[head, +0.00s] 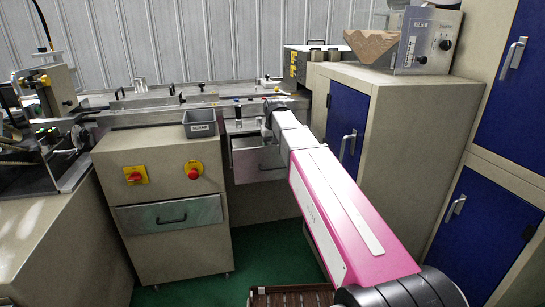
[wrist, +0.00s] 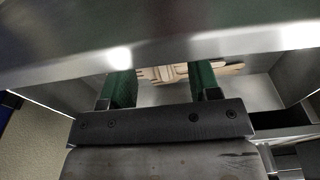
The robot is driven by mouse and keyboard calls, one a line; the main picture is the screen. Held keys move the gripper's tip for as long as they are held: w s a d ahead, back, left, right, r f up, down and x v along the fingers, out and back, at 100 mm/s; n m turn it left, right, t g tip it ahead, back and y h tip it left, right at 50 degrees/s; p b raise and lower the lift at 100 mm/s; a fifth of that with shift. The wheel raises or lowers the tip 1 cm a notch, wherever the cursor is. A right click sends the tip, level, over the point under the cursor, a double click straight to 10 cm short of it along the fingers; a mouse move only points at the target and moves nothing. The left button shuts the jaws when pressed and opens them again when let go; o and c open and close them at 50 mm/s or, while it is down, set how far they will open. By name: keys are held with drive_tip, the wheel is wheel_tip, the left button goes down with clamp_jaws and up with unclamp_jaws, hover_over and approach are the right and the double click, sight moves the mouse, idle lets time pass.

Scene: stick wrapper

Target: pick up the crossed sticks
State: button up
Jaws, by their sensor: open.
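The crossed wooden sticks (wrist: 170,73) show in the wrist view, lying in a metal bin (wrist: 258,92) beyond my fingers. They look like several pale flat sticks across one another, partly hidden by a metal edge and by my fingers. My gripper (wrist: 160,82) is open, with its two green fingers apart and the sticks visible between and beyond them. Nothing is held. In the head view my arm reaches to the metal bin (head: 256,160) under the machine bed, and its front end hides part of the bin. The sticks cannot be made out in the head view.
A metal ledge (wrist: 200,45) crosses the wrist view close to my fingers. A grey scrap tray (head: 199,124) sits on the beige cabinet (head: 165,165) left of the bin. A blue-doored cabinet (head: 395,140) stands close on the right of my arm.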

drive_tip(key=shift+w+f, duration=0.15)
drive_tip(key=shift+f, duration=0.6)
drive_tip(key=shift+w+f, duration=0.1)
drive_tip(key=shift+f, duration=0.6)
drive_tip(key=c, duration=1)
drive_tip(key=shift+r, duration=0.15)
